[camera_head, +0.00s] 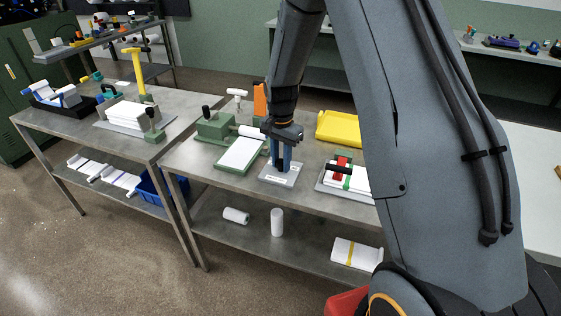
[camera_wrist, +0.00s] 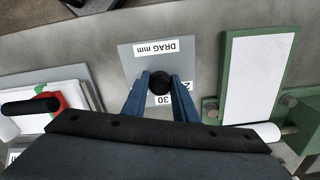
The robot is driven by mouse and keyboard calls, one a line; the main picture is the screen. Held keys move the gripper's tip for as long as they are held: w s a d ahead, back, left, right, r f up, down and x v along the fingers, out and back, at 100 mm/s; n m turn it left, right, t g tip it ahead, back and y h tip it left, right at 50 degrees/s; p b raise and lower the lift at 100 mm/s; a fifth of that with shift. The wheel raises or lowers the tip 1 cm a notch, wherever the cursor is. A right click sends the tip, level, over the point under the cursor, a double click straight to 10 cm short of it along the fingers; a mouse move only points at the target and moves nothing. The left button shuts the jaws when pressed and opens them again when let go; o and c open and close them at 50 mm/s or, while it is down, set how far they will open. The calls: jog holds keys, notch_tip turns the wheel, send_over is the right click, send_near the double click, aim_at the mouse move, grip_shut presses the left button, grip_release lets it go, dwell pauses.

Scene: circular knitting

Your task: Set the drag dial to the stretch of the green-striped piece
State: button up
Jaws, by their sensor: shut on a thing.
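The drag dial's grey plate (camera_wrist: 128,62) lies flat on the bench, with a "DRAG mm" label and a partly covered scale showing "30". My gripper (camera_wrist: 160,88) points down over it, its blue fingers closed on the dial's black knob (camera_wrist: 160,80). In the head view my gripper (camera_head: 282,162) stands on the plate (camera_head: 276,177), and its fingers hide the knob. The dial's pointer and exact setting are hidden. A white piece (camera_head: 360,181) at the right sits in a fixture with red and green parts.
A green fixture with a white panel (camera_head: 240,154) stands close left of the dial. A yellow tray (camera_head: 340,127) lies behind on the bench. White rolls (camera_head: 277,222) and a yellow-striped white piece (camera_head: 352,253) are on the lower shelf. My arm covers the bench's right part.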

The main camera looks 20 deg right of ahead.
aim_at(281, 160)
jog(key=shift+w+r, duration=0.15)
jog(key=shift+w, duration=0.05)
jog(key=o, duration=1)
jog(key=shift+o, duration=0.2)
jog(key=shift+s, duration=0.1)
jog(key=shift+r+b, duration=0.95)
jog(key=shift+r, duration=2.85)
